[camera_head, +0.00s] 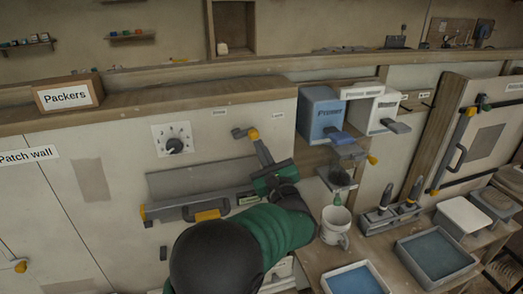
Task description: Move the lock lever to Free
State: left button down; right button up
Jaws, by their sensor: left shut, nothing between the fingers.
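My left gripper (272,178), dark green and black, is shut and empty at the lower end of the lever. I cannot tell whether it touches the lever. It hides part of the panel and the long grey bar behind. My right gripper is not in view.
A dial (174,144) is on the panel left of the lever. A long grey rail with a yellow grip (207,215) runs below. Blue and white dispensers (322,118) stand to the right. A white mug (335,222) and trays (436,258) are on the bench.

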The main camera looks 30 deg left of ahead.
aim_at(257, 132)
pick_arm(q)
jog(key=shift+r+n+b, duration=0.15)
jog(key=shift+n+b, duration=0.35)
jog(key=shift+r+n+g+b, duration=0.1)
jog(key=shift+n+g+b, duration=0.2)
jog(key=shift+n+b, duration=0.15)
notch_tip(257, 132, up, 3)
jog(key=n+g+b, duration=0.1)
jog(key=n+b, duration=0.3)
jog(key=n+g+b, duration=0.1)
jog(key=n+b, duration=0.3)
jog(key=shift+y, duration=0.4)
jog(key=n+b, duration=0.1)
jog(key=r+n+g+b, duration=0.1)
jog(key=n, duration=0.1)
jog(key=n+b, duration=0.1)
jog(key=n, duration=0.1)
jog(key=shift+s+a+r+h, duration=0.3)
jog(key=shift+s+r, duration=0.1)
jog(key=shift+s+a+r+n+g+b, duration=0.2)
jog(key=shift+r+n+g+b, duration=0.1)
jog(key=shift+n+b, duration=0.3)
jog(key=shift+s+a+r+n+g+b, duration=0.15)
jog(key=shift+r+n+g+b, duration=0.15)
jog(key=shift+n, duration=0.35)
jog(key=shift+h, duration=0.4)
